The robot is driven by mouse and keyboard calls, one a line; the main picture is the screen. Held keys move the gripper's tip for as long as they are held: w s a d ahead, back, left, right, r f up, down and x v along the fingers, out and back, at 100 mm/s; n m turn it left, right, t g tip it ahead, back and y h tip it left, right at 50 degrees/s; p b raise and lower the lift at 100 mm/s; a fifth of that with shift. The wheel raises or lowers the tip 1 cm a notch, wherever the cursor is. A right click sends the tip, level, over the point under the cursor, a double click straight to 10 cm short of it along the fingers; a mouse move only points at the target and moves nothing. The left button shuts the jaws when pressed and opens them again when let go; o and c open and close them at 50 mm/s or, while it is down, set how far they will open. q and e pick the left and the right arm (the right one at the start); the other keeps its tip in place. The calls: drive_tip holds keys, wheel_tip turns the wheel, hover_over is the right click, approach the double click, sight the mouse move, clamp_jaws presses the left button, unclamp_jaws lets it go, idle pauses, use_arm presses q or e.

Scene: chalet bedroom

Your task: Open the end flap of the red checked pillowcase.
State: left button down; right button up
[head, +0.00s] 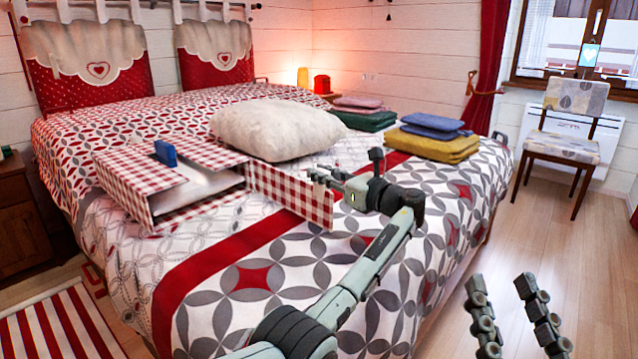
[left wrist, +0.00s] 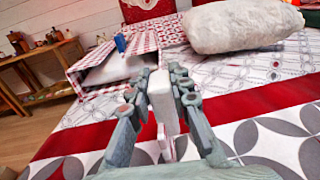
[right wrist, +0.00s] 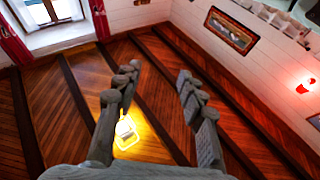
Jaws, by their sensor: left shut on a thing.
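The red checked pillowcase (head: 125,180) lies on the bed like a flat box, its white-lined end opening facing the front right. Its checked end flap (head: 285,194) stands upright, swung out to the right from the far side of the opening. My left gripper (head: 320,178) is at the flap's free right end and shut on it. In the left wrist view, the left fingers (left wrist: 160,78) close around a pale, narrow piece, which looks like the flap's edge. A small blue block (head: 166,153) sits on the pillowcase's top.
A cream pillow (head: 277,130) lies right behind the flap. Folded yellow and blue textiles (head: 432,148) and green and pink ones (head: 362,120) lie further right on the bed. A chair (head: 565,145) stands by the window. The bed's front is clear.

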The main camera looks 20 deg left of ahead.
use_arm(q)
drive_tip(key=shift+w+d+f+g+b, duration=0.15)
drive_tip(key=shift+w+g+b, duration=0.2)
drive_tip(key=shift+w, duration=0.15)
use_arm(e)
drive_tip(key=shift+s+d+r+t, duration=0.1)
drive_tip(key=shift+d+r+t, duration=0.2)
drive_tip(key=shift+r+t, duration=0.2)
drive_tip(key=shift+s+d+r+t, duration=0.1)
drive_tip(key=shift+d+r+t, duration=0.2)
drive_tip(key=shift+r+t, duration=0.2)
use_arm(q)
drive_tip(key=c, duration=1.5)
unclamp_jaws()
drive_tip(key=shift+c, duration=0.2)
drive_tip(key=shift+o, duration=0.9)
use_arm(e)
drive_tip(key=shift+w, duration=0.1)
use_arm(q)
drive_tip(key=v, duration=1.2)
drive_tip(key=shift+f, duration=0.1)
